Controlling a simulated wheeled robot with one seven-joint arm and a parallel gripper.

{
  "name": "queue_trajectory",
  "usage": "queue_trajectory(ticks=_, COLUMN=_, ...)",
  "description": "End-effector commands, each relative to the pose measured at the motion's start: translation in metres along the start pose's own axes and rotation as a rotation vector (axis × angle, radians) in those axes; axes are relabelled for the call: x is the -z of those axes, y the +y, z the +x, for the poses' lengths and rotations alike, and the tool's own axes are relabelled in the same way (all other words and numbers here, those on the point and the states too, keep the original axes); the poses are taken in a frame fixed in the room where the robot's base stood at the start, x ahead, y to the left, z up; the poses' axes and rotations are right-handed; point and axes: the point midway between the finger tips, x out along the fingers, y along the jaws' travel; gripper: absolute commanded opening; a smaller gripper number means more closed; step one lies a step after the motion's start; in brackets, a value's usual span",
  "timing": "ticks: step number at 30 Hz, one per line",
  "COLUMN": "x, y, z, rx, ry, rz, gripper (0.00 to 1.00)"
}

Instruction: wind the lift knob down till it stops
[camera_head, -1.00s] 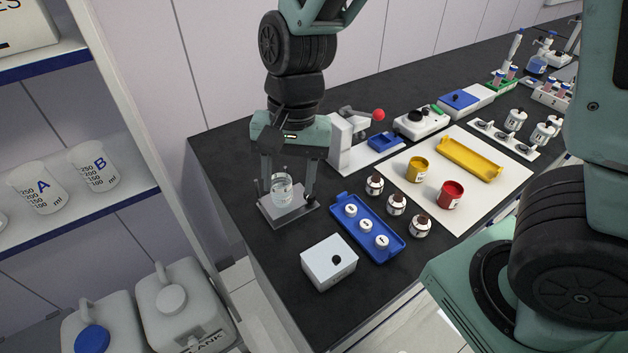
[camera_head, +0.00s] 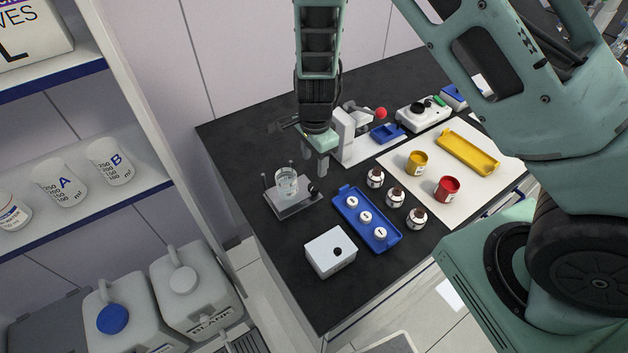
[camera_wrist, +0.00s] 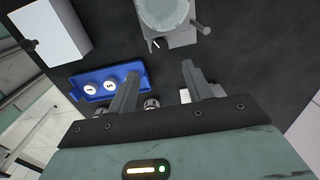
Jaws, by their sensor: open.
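The small grey lift (camera_head: 292,208) stands on the black bench with a glass beaker (camera_head: 286,181) of clear liquid on its plate. Its dark lift knob (camera_head: 315,190) sticks out on the right side. In the wrist view the lift (camera_wrist: 183,38) and beaker (camera_wrist: 163,12) are at the top, with the dark knob (camera_wrist: 159,43) at the plate's near side. My gripper (camera_head: 316,168) is open and empty, above and behind the knob, apart from it. In the wrist view both fingers of my gripper (camera_wrist: 160,83) are spread with nothing between them.
A blue tray (camera_head: 351,215) with white-capped vials and several brown bottles (camera_head: 395,198) stand right of the lift. A white box (camera_head: 322,262) is in front. A white stand (camera_head: 343,135) with a red-ball lever (camera_head: 380,113) is close behind my gripper.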

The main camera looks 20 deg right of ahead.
Motion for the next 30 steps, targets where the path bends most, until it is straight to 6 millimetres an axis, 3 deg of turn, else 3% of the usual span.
queue_trajectory(ticks=6, x=0.001, y=0.001, z=0.045, rx=-0.004, ry=-0.001, rz=0.002, gripper=0.50)
queue_trajectory(ticks=13, x=0.000, y=0.000, z=0.079, rx=-0.001, ry=0.000, rz=-0.001, gripper=0.50)
queue_trajectory(ticks=18, x=0.000, y=0.000, z=0.091, rx=0.000, ry=0.000, rz=-0.001, gripper=0.50)
queue_trajectory(ticks=27, x=0.000, y=0.000, z=0.094, rx=0.001, ry=0.000, rz=-0.002, gripper=0.50)
queue_trajectory(ticks=28, x=0.000, y=0.000, z=0.094, rx=0.001, ry=0.000, rz=-0.002, gripper=0.48)
queue_trajectory(ticks=30, x=0.000, y=0.000, z=0.094, rx=0.001, ry=0.000, rz=-0.002, gripper=0.28)
